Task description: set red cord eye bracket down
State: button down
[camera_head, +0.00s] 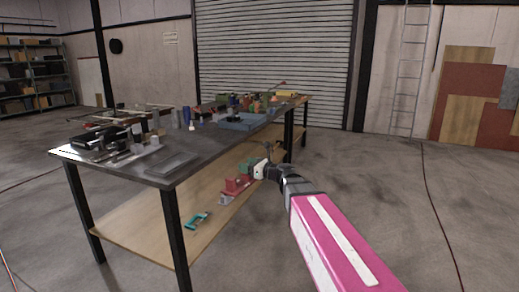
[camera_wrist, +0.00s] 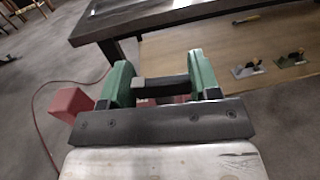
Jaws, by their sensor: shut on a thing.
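My gripper (camera_head: 257,169) is beside the workbench, low at the level of its lower shelf. In the wrist view its two green fingers (camera_wrist: 160,82) are shut on the red cord eye bracket (camera_wrist: 71,104). A red block of the bracket shows to the left of the fingers, and more red shows between and behind them. In the head view the red bracket (camera_head: 237,184) appears just left of my gripper, in front of the shelf. The fingers hide much of it, and I cannot tell whether it touches the shelf.
The workbench (camera_head: 174,164) has a crowded top and a wooden lower shelf (camera_head: 150,232). A teal clamp (camera_head: 197,219) lies on the shelf. Two trowels (camera_wrist: 248,69) (camera_wrist: 292,60) show there in the wrist view. The floor right of the bench is open.

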jog(key=s+d+f, duration=0.3)
jog(key=d, duration=0.5)
jog(key=s+d+f+t, duration=0.1)
jog(key=s+d+f, duration=0.1)
jog(key=d, duration=0.6)
jog(key=s+d+f+m, duration=0.1)
jog(key=s+d+f, duration=0.2)
jog(key=d+f, duration=0.2)
jog(key=d, duration=0.3)
jog(key=shift+s+h, duration=0.3)
jog(key=shift+h, duration=0.1)
